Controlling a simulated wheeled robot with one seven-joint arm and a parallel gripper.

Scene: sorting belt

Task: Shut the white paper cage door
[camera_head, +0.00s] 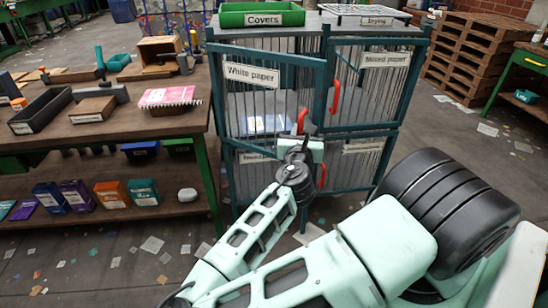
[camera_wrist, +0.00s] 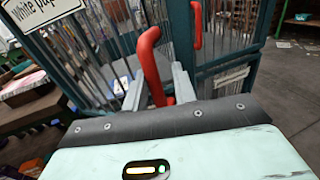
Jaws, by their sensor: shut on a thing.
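The white paper cage door (camera_head: 266,70) is a teal frame with vertical bars and a "White paper" label, at the upper left of the cage block. It stands ajar, its right edge swung out toward me. Its red handle (camera_head: 301,119) is near that right edge and also shows large in the wrist view (camera_wrist: 148,58). My gripper (camera_head: 303,140) is at the handle's lower part. In the wrist view its two grey fingers (camera_wrist: 159,86) are shut on the handle, one on each side.
The mixed paper door (camera_head: 384,62) beside it has its own red handle (camera_head: 335,97). A green covers bin (camera_head: 262,15) and a drying rack (camera_head: 365,11) sit on top. A workbench (camera_head: 120,125) stands close on the left. Pallets (camera_head: 475,55) are at the back right.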

